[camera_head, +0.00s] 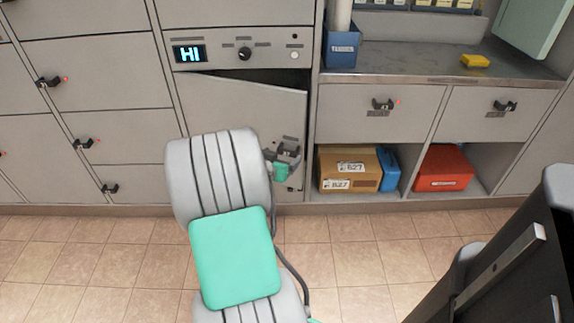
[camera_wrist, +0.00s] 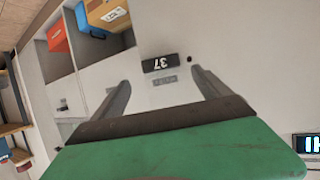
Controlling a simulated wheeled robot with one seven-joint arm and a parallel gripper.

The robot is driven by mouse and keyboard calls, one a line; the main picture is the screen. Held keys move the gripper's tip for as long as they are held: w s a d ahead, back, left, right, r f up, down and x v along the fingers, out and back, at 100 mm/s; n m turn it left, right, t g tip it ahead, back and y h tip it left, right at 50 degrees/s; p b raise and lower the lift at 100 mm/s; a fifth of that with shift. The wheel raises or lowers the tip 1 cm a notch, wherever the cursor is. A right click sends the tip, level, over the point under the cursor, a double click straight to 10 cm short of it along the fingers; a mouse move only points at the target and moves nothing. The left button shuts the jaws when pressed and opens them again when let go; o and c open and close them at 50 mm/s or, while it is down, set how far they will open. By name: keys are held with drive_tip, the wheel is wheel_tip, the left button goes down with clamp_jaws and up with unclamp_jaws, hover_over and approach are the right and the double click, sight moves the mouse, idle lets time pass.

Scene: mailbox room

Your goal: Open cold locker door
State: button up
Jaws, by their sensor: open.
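The cold locker door (camera_head: 245,105) is the grey door under the panel with the lit "HI" display (camera_head: 190,53). It stands ajar, with a dark gap along its slanting top edge. Its dark handle (camera_head: 288,150) is near the door's right edge. My gripper (camera_head: 283,163) is at this handle, partly hidden behind my grey arm. I cannot tell whether the fingers touch the door. The door's lower left is hidden by my arm.
Right of the door, an open shelf holds a cardboard box (camera_head: 348,168), a blue item (camera_head: 389,170) and a red box (camera_head: 443,168). A counter (camera_head: 420,68) with a yellow object (camera_head: 475,61) is above. Closed lockers (camera_head: 90,120) line the left. The tiled floor (camera_head: 345,255) is clear.

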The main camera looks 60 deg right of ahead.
sight(287, 150)
drive_tip(key=b+x, duration=0.1)
drive_tip(key=x, duration=0.5)
drive_tip(key=shift+w+d+f, duration=0.15)
drive_tip(key=shift+d, duration=0.45)
drive_tip(key=shift+c, duration=0.5)
drive_tip(key=shift+a, duration=0.1)
clamp_jaws()
